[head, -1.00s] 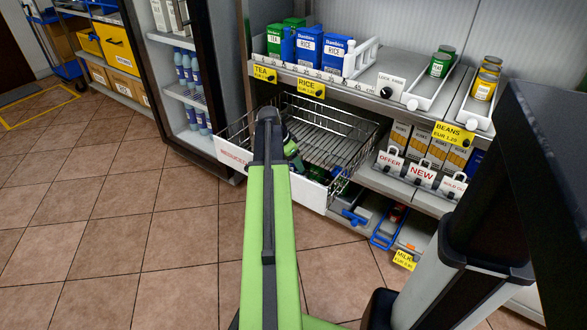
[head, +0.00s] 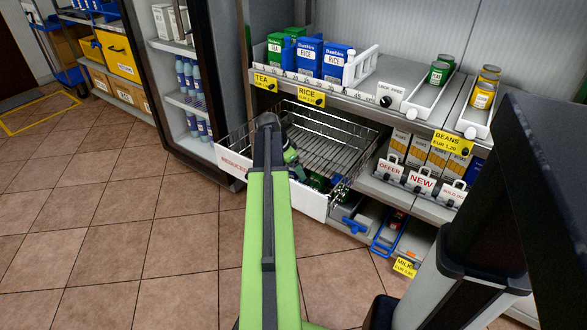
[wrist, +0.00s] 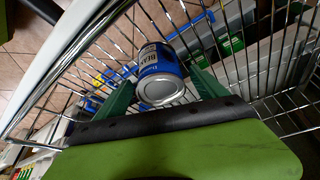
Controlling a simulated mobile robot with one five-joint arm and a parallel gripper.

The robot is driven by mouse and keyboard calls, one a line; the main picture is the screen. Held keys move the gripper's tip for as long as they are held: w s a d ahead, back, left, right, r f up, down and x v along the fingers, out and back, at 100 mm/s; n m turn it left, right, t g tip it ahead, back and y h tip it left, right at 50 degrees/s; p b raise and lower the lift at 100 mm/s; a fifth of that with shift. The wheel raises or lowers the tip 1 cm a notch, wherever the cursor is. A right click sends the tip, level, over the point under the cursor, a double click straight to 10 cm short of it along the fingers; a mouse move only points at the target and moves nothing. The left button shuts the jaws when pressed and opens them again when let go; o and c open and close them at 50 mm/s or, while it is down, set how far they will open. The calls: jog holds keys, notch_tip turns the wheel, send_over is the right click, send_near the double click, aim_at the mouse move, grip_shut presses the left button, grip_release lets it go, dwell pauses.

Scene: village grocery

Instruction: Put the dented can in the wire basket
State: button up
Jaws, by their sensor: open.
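The wire basket (head: 352,130) is a pulled-out drawer with a white front strip marked REDUCED. My gripper (head: 290,155) is over it and partly inside, mostly hidden behind my arm in the head view. In the wrist view the green fingers (wrist: 163,90) are spread open. A blue can (wrist: 190,70) with a white BEANS label lies between them, its silver end facing me. Wire mesh shows around and beyond the can. I cannot make out a dent, nor whether the fingers touch the can. The head view does not show the can clearly.
A shelf above the basket holds rice boxes (head: 338,62), tea boxes, green cans (head: 439,72) and yellow cans (head: 484,88). Carton boxes (head: 437,158) stand on the right. A fridge with bottles is on the left. The tiled floor in front is clear.

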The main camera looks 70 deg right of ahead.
jog(key=p+v, duration=0.9)
jog(key=v, duration=0.2)
jog(key=shift+r, duration=0.15)
jog(key=w+a+f+n+t+y, duration=0.1)
jog(key=w+a+n, duration=0.5)
jog(key=w+a, duration=0.8)
jog(key=w+a+n+t, duration=0.2)
jog(key=w+a+n, duration=0.5)
jog(key=w+a, duration=0.65)
jog(key=a+n+y, duration=0.2)
jog(key=a+n, duration=1)
jog(key=a, duration=2.4)
jog(key=shift+w+a+f+y, duration=0.3)
jog(key=shift+w+f, duration=0.1)
jog(key=shift+w, duration=0.05)
jog(key=shift+p, duration=0.3)
